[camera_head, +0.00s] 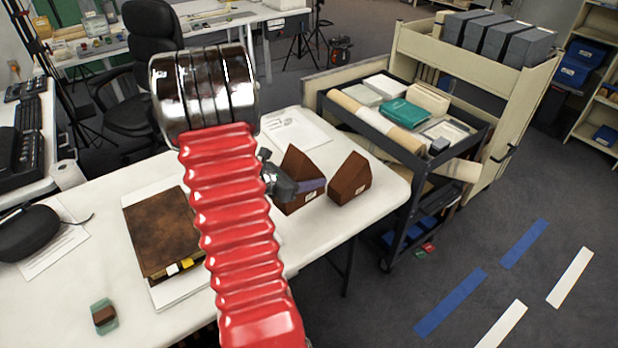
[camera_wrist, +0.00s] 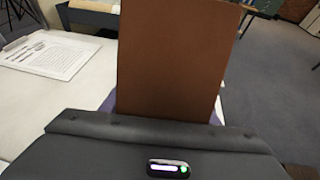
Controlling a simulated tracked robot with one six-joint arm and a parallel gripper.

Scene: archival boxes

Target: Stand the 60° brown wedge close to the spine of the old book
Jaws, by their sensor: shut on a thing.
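The old book (camera_head: 158,228), brown and worn, lies on a white sheet on the white table, left of my arm, with coloured tabs at its lower edge. My gripper (camera_head: 303,190) is to the right of the book, shut on the left brown wedge (camera_head: 296,166). This wedge also fills the middle of the wrist view (camera_wrist: 172,60) as a flat brown face. A second brown wedge (camera_head: 349,180) stands just to its right near the table edge. Both carry small white labels, too small to read, so I cannot tell which is 60°. My arm hides the book's right side.
A paper sheet (camera_head: 292,128) lies behind the wedges, and a small brown block on a green pad (camera_head: 104,316) at the front left. A dark case (camera_head: 28,233) is at the far left. A loaded cart (camera_head: 412,150) stands beyond the table's right edge.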

